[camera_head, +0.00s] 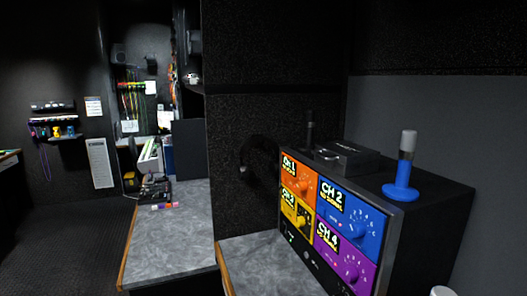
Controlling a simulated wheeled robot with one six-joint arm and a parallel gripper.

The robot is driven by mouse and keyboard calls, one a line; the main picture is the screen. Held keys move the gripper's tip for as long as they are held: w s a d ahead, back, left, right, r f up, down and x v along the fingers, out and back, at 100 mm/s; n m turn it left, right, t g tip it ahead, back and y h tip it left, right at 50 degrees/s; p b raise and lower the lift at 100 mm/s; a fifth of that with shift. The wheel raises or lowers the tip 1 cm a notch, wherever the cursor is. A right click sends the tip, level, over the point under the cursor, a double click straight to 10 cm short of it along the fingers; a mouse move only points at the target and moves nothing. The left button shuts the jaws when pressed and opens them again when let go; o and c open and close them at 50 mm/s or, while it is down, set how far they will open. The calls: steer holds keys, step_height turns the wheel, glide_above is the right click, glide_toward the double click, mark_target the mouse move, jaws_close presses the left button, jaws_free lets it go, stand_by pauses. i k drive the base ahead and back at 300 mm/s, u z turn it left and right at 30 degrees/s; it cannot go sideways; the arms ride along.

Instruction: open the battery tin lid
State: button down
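No object that I can surely name as the battery tin shows. A small dark box (347,157) with a lighter piece on its top lies on the black cabinet with the coloured front; it may be a tin, but I cannot tell. Its top looks shut, and its details are too dark to make out. My gripper is not in view.
The black cabinet (430,210) has a four-colour channel panel (322,222) with knobs. A blue-based stand with a grey top (402,170) stands on it. Grey counters (180,235) run left, with small gear behind. Open floor (70,240) lies at far left.

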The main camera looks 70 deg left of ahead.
mark_target(345, 153)
steer(key=u, duration=2.45)
steer(key=k, duration=0.6)
steer(key=u, duration=0.95)
steer(key=i, duration=1.3)
steer(key=z, duration=0.8)
steer(key=i, duration=0.45)
steer(key=z, duration=0.25)
